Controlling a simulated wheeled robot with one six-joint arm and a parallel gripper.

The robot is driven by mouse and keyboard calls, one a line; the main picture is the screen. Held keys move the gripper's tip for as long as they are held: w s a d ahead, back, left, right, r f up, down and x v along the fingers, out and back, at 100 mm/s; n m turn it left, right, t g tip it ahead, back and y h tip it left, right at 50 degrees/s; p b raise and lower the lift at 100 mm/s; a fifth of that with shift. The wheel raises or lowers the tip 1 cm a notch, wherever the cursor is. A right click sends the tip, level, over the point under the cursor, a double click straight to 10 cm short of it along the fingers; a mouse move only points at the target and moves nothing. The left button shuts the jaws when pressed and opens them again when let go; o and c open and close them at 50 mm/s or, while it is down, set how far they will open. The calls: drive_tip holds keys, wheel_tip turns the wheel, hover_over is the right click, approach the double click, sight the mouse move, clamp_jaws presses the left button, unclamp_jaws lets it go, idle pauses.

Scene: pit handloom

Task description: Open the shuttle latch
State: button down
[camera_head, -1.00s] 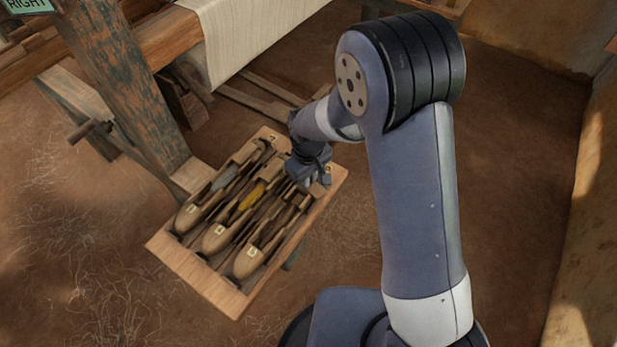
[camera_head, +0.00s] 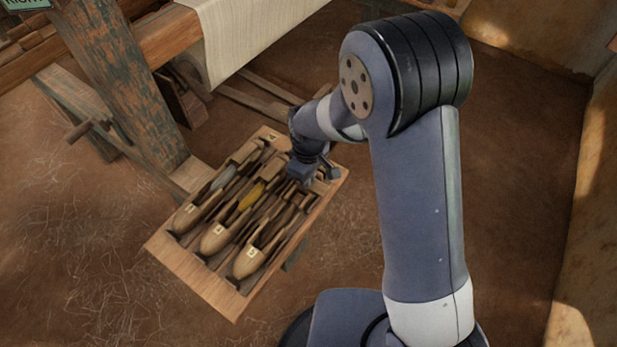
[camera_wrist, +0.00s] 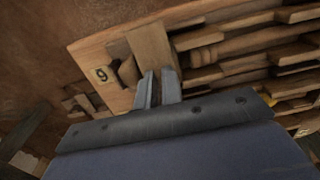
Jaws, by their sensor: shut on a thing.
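A wooden tray (camera_head: 205,287) holds three boat-shaped wooden shuttles: the left one (camera_head: 188,217), the middle one (camera_head: 213,239) and the right one (camera_head: 247,264). My gripper (camera_head: 308,180) is low over the far end of the right shuttle and hides part of it. In the wrist view my gripper's fingers (camera_wrist: 158,88) are nearly together, at the end of a wooden block (camera_wrist: 151,45) that appears to be the shuttle latch. They seem shut on it; the exact contact is hard to see.
A grey bobbin (camera_head: 225,178) and a yellow bobbin (camera_head: 252,195) lie in the left and middle shuttles. A loom post (camera_head: 130,90) stands left of the tray, with cloth (camera_head: 245,35) behind. The earth floor in front is clear.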

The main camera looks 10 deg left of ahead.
drive_tip(key=c, duration=1.8)
unclamp_jaws()
drive_tip(key=shift+r, duration=0.1)
wheel_tip(320, 180, up, 11)
drive_tip(key=shift+f, duration=0.15)
drive_tip(key=shift+f, duration=0.1)
wheel_tip(320, 180, down, 10)
drive_tip(key=shift+f, duration=0.4)
drive_tip(key=shift+r+m+p, duration=0.1)
drive_tip(key=shift+m+p, duration=0.3)
drive_tip(key=shift+m, duration=0.7)
